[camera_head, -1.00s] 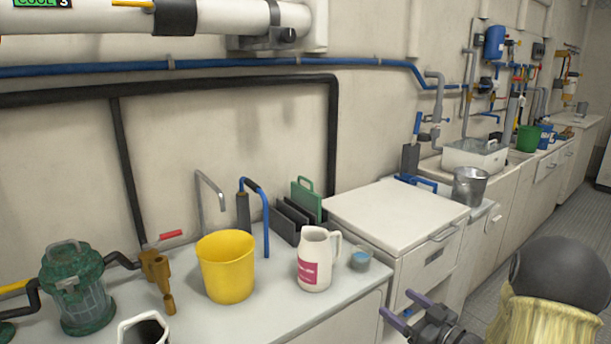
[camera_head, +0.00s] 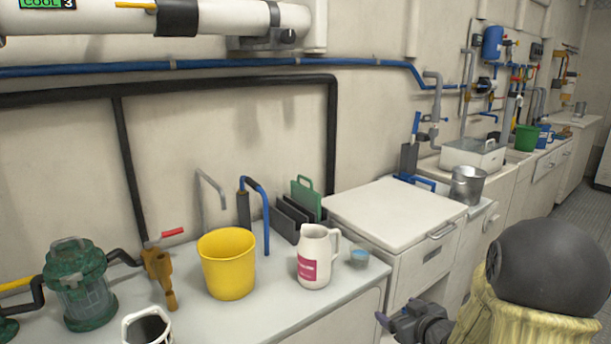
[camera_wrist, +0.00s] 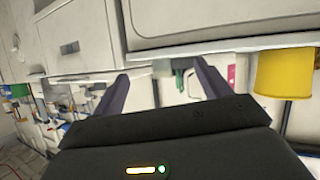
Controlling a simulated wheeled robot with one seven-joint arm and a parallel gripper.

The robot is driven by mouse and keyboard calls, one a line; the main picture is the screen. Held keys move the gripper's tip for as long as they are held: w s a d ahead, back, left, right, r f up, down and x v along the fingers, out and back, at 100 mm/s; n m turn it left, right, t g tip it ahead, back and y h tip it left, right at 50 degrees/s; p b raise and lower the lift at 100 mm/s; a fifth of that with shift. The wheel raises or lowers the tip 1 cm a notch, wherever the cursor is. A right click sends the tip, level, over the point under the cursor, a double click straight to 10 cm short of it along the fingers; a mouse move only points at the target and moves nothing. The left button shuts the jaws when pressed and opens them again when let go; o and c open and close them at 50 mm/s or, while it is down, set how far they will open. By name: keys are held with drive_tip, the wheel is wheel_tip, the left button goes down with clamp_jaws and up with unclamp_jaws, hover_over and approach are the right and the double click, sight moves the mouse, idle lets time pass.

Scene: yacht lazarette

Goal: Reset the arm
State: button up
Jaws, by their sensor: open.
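My gripper (camera_head: 392,321) shows at the bottom of the head view, in front of the counter cabinet and below the counter top, to the right of the white pitcher. In the wrist view my gripper (camera_wrist: 160,85) has its two dark fingers spread apart with nothing between them. Part of my gripper is hidden behind my arm in the head view.
A white lidded unit (camera_head: 395,213) stands to the right. The floor (camera_head: 575,205) at far right looks clear.

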drive_tip(key=s+a+f+m+g+h, duration=0.1)
drive_tip(key=s+a+m+g, duration=0.15)
drive_tip(key=s, duration=0.45)
drive_tip(key=s+a+f+m+g+h, duration=0.1)
drive_tip(key=s+a+g, duration=0.1)
drive_tip(key=s+g, duration=0.35)
drive_tip(key=s+a+f+m+g+h, duration=0.1)
drive_tip(key=s+a+g+h, duration=0.15)
drive_tip(key=s, duration=0.65)
wheel_tip(320, 180, up, 36)
drive_tip(key=p, duration=3.5)
drive_tip(key=shift+w+t+y, duration=0.3)
drive_tip(key=shift+t+y, duration=0.05)
drive_tip(key=shift+y, duration=0.1)
drive_tip(key=shift+d+f, duration=0.1)
